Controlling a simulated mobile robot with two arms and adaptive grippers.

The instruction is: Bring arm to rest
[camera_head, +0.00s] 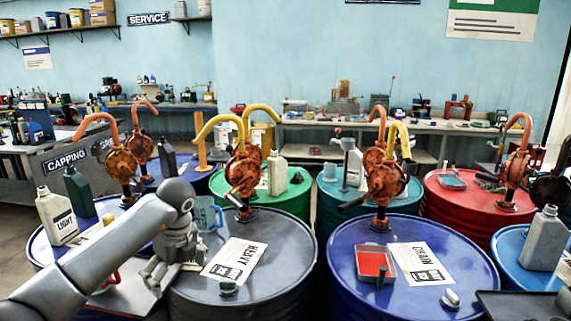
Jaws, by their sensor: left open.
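My left arm comes in from the lower left and bends down at the wrist. My left gripper (160,280) is open, with its fingers low over a grey tray at the front left; I see nothing between them. A clear blue measuring jug (207,216) stands just right of the wrist, on the grey drum (265,262) with the HEAVY label (234,260). A red handle (106,284) shows partly behind the forearm; the rest of it is hidden. My right gripper is not in view.
A blue drum (445,298) with the CHAIN label (419,262) and a red tray (376,264) stands right of the grey drum. Hand pumps with curved spouts rise from several drums. A LIGHT bottle (57,217) and a grey bottle (544,238) stand at the sides.

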